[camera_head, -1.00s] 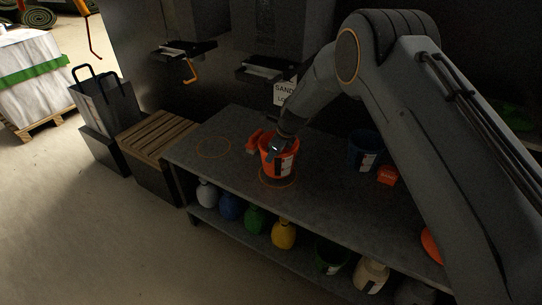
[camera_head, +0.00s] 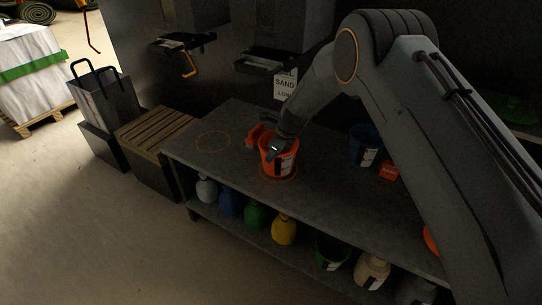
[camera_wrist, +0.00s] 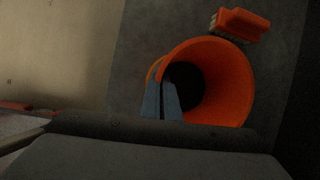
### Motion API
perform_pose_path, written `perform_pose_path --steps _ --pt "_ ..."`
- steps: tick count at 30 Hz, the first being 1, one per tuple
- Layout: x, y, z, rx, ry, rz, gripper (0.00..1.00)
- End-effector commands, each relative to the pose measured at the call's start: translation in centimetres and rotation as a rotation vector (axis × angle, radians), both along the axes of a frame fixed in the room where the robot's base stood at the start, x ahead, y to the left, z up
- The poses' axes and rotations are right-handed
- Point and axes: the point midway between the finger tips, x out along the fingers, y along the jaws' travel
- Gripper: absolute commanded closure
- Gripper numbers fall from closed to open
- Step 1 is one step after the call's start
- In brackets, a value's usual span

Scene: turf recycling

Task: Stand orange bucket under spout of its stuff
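The orange bucket (camera_head: 268,158) stands upright on the grey bench (camera_head: 225,170), with an orange ring (camera_head: 294,177) marked around its base. It has a black and white label. In the wrist view, the bucket (camera_wrist: 235,85) is seen from above, with a dark inside. My gripper (camera_head: 275,147) is at the bucket's rim; in the wrist view, its two blue-grey fingers (camera_wrist: 161,100) are close together at the left rim, apparently pinching it. A dispenser spout (camera_head: 270,60) hangs behind and above the bucket, next to a sign reading SAND (camera_head: 286,84).
Another dispenser (camera_head: 182,43) with an orange lever hangs to the left, with an empty ring (camera_head: 212,142) on the bench. A red-orange brush (camera_head: 256,133) lies behind the bucket. A blue bucket (camera_head: 362,148) and a small orange box (camera_head: 389,170) stand to the right.

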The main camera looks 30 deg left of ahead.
Motion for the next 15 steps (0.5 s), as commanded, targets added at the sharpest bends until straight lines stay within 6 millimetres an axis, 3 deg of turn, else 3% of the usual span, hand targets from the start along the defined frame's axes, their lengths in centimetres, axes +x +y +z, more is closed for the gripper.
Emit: perform_pose_path --steps 9,13,15 --pt "0.06 0.04 -0.5 0.001 -0.001 0.0 1.0" --pt "0.04 0.03 -0.44 0.001 -0.001 0.0 0.78" --pt "0.03 0.03 -0.45 0.001 -0.001 0.0 0.76"
